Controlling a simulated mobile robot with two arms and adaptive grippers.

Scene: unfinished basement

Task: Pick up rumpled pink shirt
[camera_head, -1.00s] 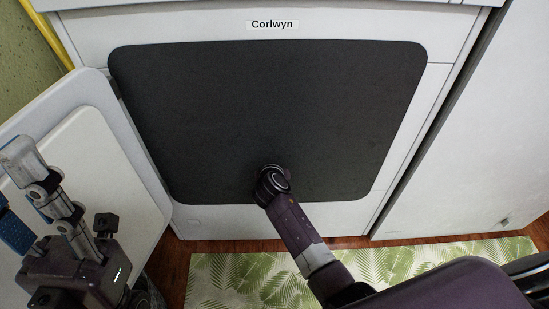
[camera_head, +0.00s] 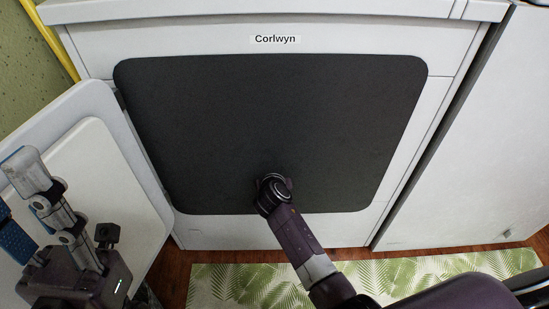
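No pink shirt shows in this view. The white appliance labelled "Corlwyn" (camera_head: 275,39) stands in front of me with a large dark rounded opening (camera_head: 270,120); nothing can be made out inside it. My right arm comes in from the lower right and its visible end lies at the lower part of the opening. My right gripper is not seen. My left gripper (camera_head: 22,200) is at the lower left, in front of the open door, with grey finger links and a blue pad. It holds nothing that I can see, and its finger gap is unclear.
The white door (camera_head: 120,150) stands swung open on the left. A white cabinet (camera_head: 475,140) is on the right. A green leaf-patterned mat (camera_head: 230,285) lies on the wooden floor below. A yellow pipe (camera_head: 57,42) runs at the upper left.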

